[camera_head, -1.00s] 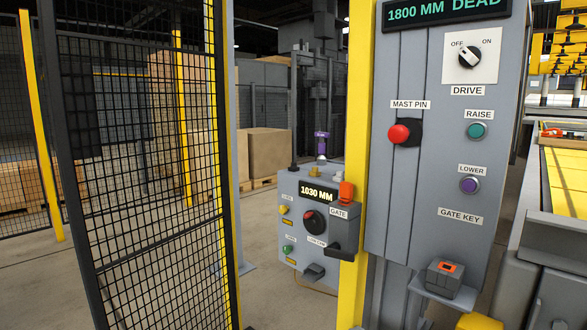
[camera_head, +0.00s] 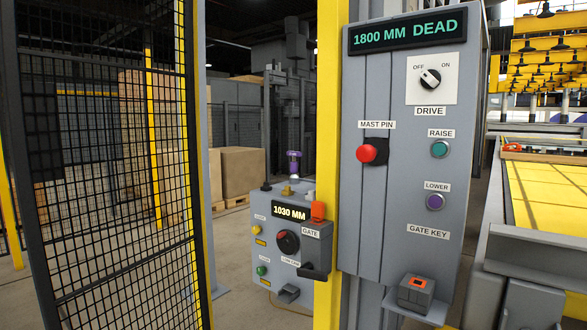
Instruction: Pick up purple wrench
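A small upright purple object (camera_head: 293,163) shows above the top of the grey gate box, near the middle of the camera_head view. It may be the purple wrench, but it is too small to tell its shape or whether it rests on the box or stands behind it. A small brass-coloured fitting (camera_head: 287,190) sits on the box top just below it. Neither of my grippers is in view.
The gate box (camera_head: 290,215), with a 1030 MM display, stands left of a yellow post (camera_head: 328,130). A tall control panel (camera_head: 400,270) is right of it. A mesh fence (camera_head: 100,200) fills the left. A yellow-topped conveyor (camera_head: 548,200) lies right.

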